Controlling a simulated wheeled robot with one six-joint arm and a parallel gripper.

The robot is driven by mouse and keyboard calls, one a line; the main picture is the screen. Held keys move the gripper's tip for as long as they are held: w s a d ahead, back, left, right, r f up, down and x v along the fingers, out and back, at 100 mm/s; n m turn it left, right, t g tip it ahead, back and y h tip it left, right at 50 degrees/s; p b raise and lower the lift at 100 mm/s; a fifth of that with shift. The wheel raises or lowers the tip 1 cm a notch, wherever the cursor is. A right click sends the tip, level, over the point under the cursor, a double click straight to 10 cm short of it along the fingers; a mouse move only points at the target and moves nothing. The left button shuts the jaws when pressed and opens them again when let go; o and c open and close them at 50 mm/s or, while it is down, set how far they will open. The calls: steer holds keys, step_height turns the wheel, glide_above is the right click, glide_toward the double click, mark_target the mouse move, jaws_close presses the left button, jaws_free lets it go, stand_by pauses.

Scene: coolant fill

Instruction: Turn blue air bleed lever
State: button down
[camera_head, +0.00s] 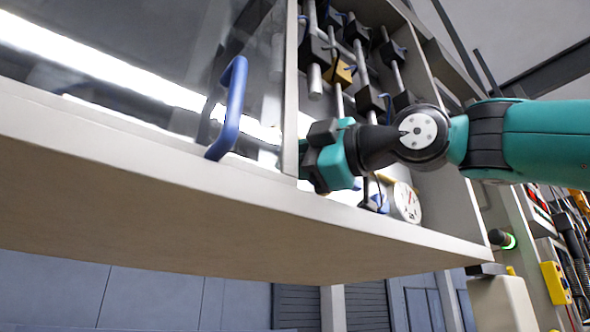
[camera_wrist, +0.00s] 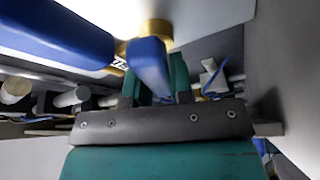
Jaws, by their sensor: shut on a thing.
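In the wrist view a blue lever (camera_wrist: 148,62) sits between the two teal fingers of my gripper (camera_wrist: 158,82), beside a round brass fitting (camera_wrist: 156,28). The gripper is shut on this lever. In the head view my gripper (camera_head: 328,158) reaches into the open cabinet from the right, just behind the cabinet's front frame. The held lever cannot be made out in the head view, where the gripper and frame cover that spot.
A second thick blue bar (camera_wrist: 58,34) lies close to the left of the gripper. The cabinet door has a blue handle (camera_head: 229,108). Pipes with black valve blocks (camera_head: 357,30) hang above the arm. A round gauge (camera_head: 406,203) sits below the wrist. A grey wall (camera_wrist: 285,70) stands close at right.

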steer(key=c, duration=1)
jaws_free()
